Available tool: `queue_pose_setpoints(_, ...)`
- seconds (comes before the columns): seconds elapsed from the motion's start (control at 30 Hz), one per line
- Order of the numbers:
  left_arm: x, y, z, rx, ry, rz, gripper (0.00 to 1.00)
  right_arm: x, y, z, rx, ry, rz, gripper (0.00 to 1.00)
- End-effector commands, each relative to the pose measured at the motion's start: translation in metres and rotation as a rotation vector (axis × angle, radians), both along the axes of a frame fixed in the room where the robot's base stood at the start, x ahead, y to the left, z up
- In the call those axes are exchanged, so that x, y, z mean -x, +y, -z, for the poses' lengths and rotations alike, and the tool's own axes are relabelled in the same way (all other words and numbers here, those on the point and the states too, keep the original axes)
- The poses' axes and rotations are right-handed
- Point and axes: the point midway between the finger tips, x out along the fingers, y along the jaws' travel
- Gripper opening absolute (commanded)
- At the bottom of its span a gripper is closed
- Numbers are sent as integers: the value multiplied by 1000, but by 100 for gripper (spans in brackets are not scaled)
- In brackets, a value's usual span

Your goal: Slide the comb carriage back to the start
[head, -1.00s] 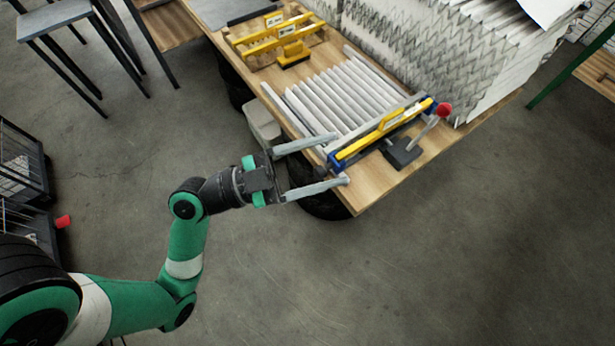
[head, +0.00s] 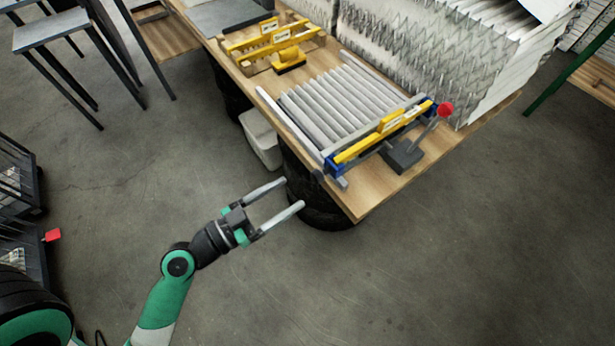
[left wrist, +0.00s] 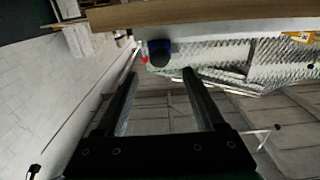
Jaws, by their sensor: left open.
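The comb carriage (head: 362,148), a yellow bar with blue ends, lies across the near end of the rails (head: 288,116) on the wooden bench. Pale pleated filter slats (head: 335,100) lie between the rails behind it. My left gripper (head: 294,193) is open and empty, off the bench's left edge, below and left of the carriage and apart from it. In the left wrist view both fingers (left wrist: 158,72) are spread with nothing between them, and a blue end of the carriage (left wrist: 160,50) shows beyond them. My right gripper is not in view.
A lever with a red knob (head: 445,109) on a dark block stands right of the carriage. A second yellow comb fixture (head: 275,45) sits at the back of the bench (head: 372,195). Tall pleated stacks (head: 430,50) line the right side. A pale bin (head: 262,138) stands under the left edge.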

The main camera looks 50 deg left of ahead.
Motion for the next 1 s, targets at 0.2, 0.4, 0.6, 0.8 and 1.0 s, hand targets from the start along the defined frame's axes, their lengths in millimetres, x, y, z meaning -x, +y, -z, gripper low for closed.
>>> queue_pose_setpoints(0.2,-46,-3,-4,-2,-3,4,71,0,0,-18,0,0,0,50)
queue_pose_setpoints(0.4,-63,-3,-2,-1,-2,1,71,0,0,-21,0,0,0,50)
queue_pose_setpoints(0.6,-64,-3,-1,-1,-1,0,71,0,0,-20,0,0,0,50)
queue_pose_setpoints(0.8,-64,-3,-1,-1,-1,0,44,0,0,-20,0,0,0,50)
queue_pose_setpoints(1.0,-64,-3,-1,-1,-1,0,8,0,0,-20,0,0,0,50)
